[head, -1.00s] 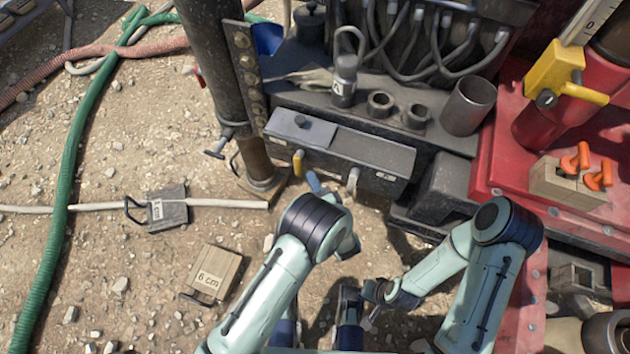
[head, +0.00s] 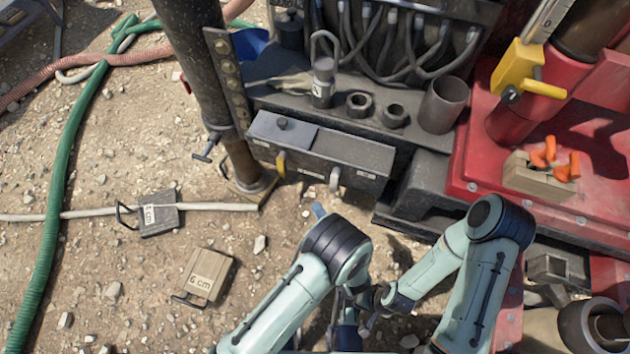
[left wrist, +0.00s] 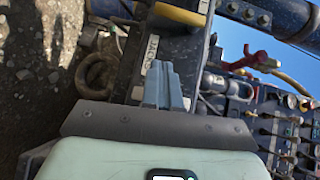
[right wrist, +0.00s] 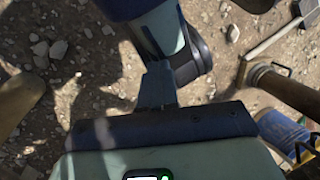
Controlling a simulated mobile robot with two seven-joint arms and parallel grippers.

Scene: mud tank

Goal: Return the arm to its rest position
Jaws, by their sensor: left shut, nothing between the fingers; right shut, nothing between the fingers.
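My left arm (head: 290,300) comes in from the lower left, bent at a dark joint. Its gripper is mostly hidden behind that joint in the head view; a small blue-grey tip (head: 318,210) shows above it. In the left wrist view the left gripper's fingers (left wrist: 162,84) are together and empty, in front of dark machine parts. My right arm (head: 478,280) is folded at the lower right. In the right wrist view the right gripper's fingers (right wrist: 157,84) are together and empty, over stony ground with one of my arm links (right wrist: 160,35) close ahead.
A grey box with handles (head: 320,152) stands on the machine just beyond my left arm. A dark post (head: 190,60) rises at its left. The red deck (head: 480,150) lies right. A 6 cm block (head: 208,274) and a green hose (head: 58,190) lie on open ground.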

